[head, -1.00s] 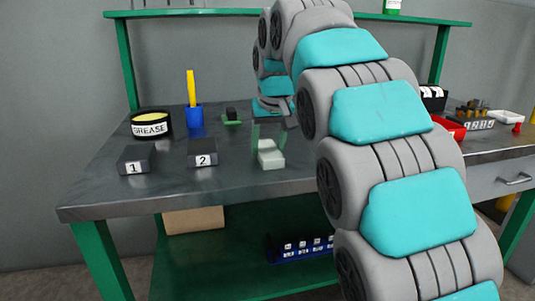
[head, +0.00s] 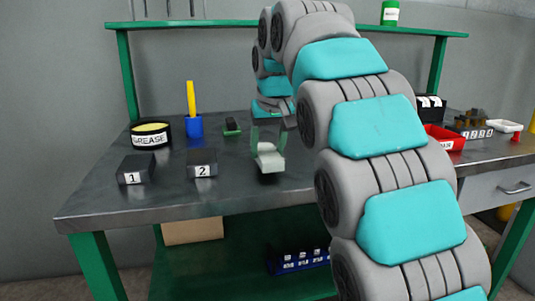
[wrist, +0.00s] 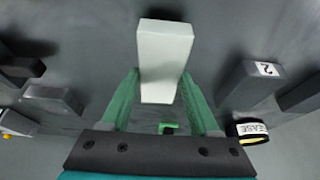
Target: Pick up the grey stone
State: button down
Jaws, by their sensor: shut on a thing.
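The grey stone (head: 269,160) is a pale, light grey rectangular block. My gripper (head: 269,148) has its green fingers shut on the two sides of the stone. In the head view the stone hangs a little above the bench top, with a dark shadow below it. In the wrist view the stone (wrist: 165,45) sits between the green fingers (wrist: 161,86), and its far end sticks out past the tips.
On the bench (head: 100,203) stand dark blocks marked 1 (head: 136,168) and 2 (head: 202,163), a grease tin (head: 151,136), a blue cup (head: 194,126) with a yellow stick, and a small green-and-dark object (head: 232,127). A red bin (head: 445,138) is at right.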

jog(key=shift+w+r, duration=0.1)
jog(key=shift+r, duration=0.65)
jog(key=shift+s+d+r, duration=0.15)
jog(key=shift+s+d, duration=0.1)
jog(key=shift+s, duration=0.15)
jog(key=s+d+r+b, duration=0.1)
jog(key=s+d+b, duration=0.1)
jog(key=s+d, duration=0.7)
jog(key=s, duration=0.3)
jog(key=shift+s+r+b, duration=0.2)
jog(key=shift+b, duration=0.1)
